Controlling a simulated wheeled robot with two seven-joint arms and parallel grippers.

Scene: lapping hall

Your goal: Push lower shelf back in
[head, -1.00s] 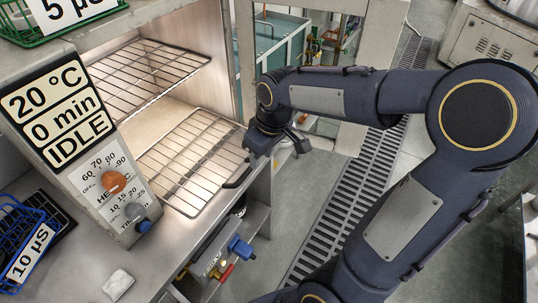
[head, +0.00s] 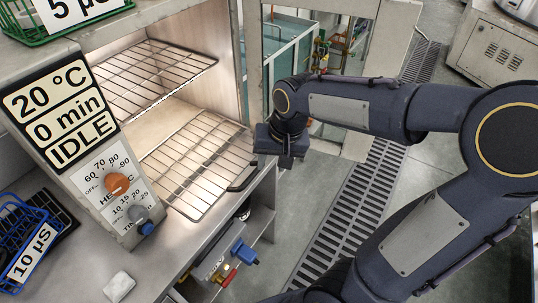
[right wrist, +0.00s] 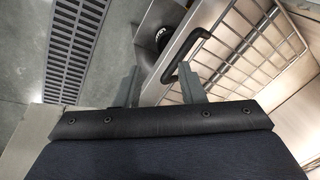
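The lower shelf (head: 192,180) is a wire rack that sticks out of the lit heating cabinet (head: 160,118), over the bench edge. Its dark handle (head: 243,179) is at the front right edge; it also shows in the right wrist view (right wrist: 183,57). An upper wire shelf (head: 155,75) sits above, inside the cabinet. My right gripper (head: 278,152) is just right of and beyond the handle in the head view. In the right wrist view my right gripper (right wrist: 158,85) is open and empty, with the handle ahead, nearer the right finger. Contact cannot be told. My left gripper is out of view.
The control panel (head: 85,140) reads 20 °C, 0 min, IDLE. A blue rack (head: 25,240) and a white block (head: 119,286) are on the bench. Valves (head: 240,252) stick out below the bench edge. A floor grate (head: 345,215) runs alongside, with clear floor around it.

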